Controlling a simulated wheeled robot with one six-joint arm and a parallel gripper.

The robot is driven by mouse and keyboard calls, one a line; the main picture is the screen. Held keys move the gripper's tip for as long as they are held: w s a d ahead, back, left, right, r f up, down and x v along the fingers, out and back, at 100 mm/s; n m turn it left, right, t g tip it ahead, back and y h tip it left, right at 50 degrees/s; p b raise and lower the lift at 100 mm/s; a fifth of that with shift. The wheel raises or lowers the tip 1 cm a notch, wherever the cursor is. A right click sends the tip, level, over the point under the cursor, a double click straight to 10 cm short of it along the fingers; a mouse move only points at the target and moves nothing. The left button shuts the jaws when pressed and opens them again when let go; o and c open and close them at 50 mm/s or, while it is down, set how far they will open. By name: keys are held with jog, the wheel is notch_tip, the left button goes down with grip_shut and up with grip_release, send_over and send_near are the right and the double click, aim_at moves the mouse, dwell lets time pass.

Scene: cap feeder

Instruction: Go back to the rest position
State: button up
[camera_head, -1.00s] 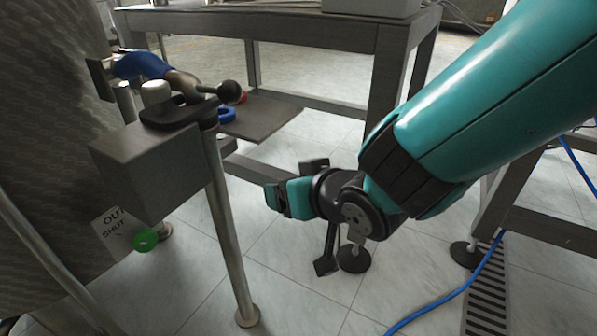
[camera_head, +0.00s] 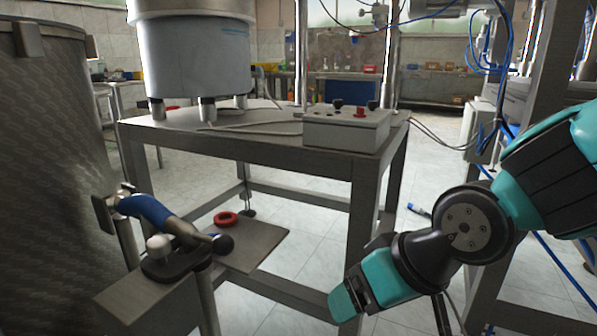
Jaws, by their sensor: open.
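My teal and black arm reaches in from the right, with its teal wrist joint (camera_head: 352,298) low in the picture. Only a thin dark part of my gripper (camera_head: 441,314) shows at the bottom edge, below the wrist. It is open. Its fingertips are cut off by the picture edge, and I see nothing held in the part that shows. The wrist appears in front of the steel table's front leg; I cannot tell the gap between them.
A steel table (camera_head: 262,157) carries a large grey drum (camera_head: 197,55) and a control box (camera_head: 346,131). At left are a big metal vessel (camera_head: 45,190) and a valve with a blue handle (camera_head: 150,210). A red ring (camera_head: 225,219) lies on a low plate (camera_head: 262,242).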

jog(key=s+d+r+n+g+p, duration=0.2)
jog(key=s+d+r+g+p, duration=0.35)
jog(key=s+r, duration=0.65)
notch_tip(320, 180, up, 36)
jog(key=w+t+p, duration=0.1)
jog(key=p, duration=3.6)
jog(key=shift+w+d+h, duration=0.35)
jog(key=shift+h, duration=0.05)
